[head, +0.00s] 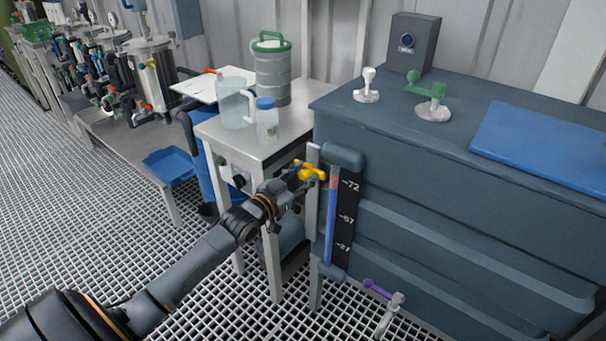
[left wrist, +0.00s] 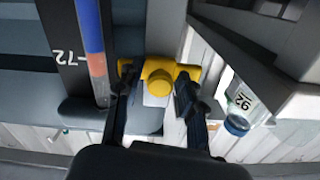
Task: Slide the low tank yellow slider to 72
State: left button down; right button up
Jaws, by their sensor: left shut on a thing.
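The yellow slider (head: 312,172) sits near the top of a pale upright rail (head: 311,205) at the left side of the blue-grey cabinet. Beside it is a blue gauge tube (head: 329,225) with a red upper part and a black scale (head: 347,210). The slider is close to the 72 mark (head: 351,185); I cannot tell if it is exactly level. My left gripper (head: 298,176) is shut on the slider. In the left wrist view its fingers (left wrist: 152,92) flank the yellow slider (left wrist: 158,76), with the 72 label (left wrist: 68,57) to the left. My right gripper is not in view.
A small table (head: 235,135) left of the rail carries a clear jug (head: 233,100), a blue-capped bottle (head: 267,125) and a grey canister (head: 272,75). A purple-handled valve (head: 376,289) is low right. The cabinet (head: 450,200) stands right of the scale. The grating floor is open at left.

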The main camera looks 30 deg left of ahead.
pick_arm(q)
jog(key=shift+r, duration=0.45)
jog(key=c, duration=1.1)
grip_release()
jog(key=shift+f, duration=0.15)
jog(key=shift+s, duration=0.1)
jog(key=shift+s+f, duration=0.1)
jog(key=shift+s, duration=0.15)
jog(key=s, duration=1.1)
jog(key=shift+s+a, duration=0.15)
jog(key=shift+a, duration=0.3)
